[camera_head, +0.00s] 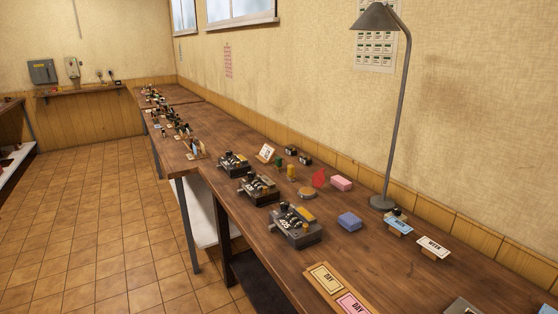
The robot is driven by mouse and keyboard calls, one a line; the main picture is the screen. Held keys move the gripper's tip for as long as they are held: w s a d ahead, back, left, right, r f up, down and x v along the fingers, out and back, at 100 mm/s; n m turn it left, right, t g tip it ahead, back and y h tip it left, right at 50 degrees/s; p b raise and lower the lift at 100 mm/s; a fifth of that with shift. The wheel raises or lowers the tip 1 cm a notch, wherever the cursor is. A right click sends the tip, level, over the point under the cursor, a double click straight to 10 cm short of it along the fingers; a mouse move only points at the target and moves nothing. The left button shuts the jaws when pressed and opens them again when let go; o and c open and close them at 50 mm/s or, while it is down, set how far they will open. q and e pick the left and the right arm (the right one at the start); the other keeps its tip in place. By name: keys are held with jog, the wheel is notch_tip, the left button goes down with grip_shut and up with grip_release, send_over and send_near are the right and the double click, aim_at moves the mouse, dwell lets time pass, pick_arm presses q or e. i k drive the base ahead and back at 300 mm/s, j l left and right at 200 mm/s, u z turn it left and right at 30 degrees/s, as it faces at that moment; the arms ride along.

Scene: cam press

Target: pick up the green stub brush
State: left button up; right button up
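A small dark green upright object (279,163), which looks like the green stub brush, stands on the long wooden bench (385,262). It is just right of a white card on a stand (266,153) and left of a similar yellow upright object (291,171). It is too small to make out its details. Neither of my grippers shows in this view.
Several dark cam presses (294,226) line the bench's front edge. Behind them are a round tin (307,193), a red card (319,178), pink (341,183) and blue (349,221) blocks and a lamp (383,202). Tiled floor (95,220) is clear at left.

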aim_at(278, 159)
jog(key=i+j+z, duration=0.1)
jog(key=i+j, duration=0.55)
jog(key=i+j+z, duration=0.15)
jog(key=i+j, duration=0.6)
jog(key=i+j+z, duration=0.15)
jog(key=i+j, duration=0.15)
jog(key=i+j+z, duration=0.1)
jog(key=i+j, duration=0.2)
jog(key=j, duration=0.2)
jog(key=i+j, duration=0.3)
jog(key=j, duration=0.15)
jog(key=i+j+z, duration=0.15)
jog(key=i+j, duration=0.15)
jog(key=j, duration=0.15)
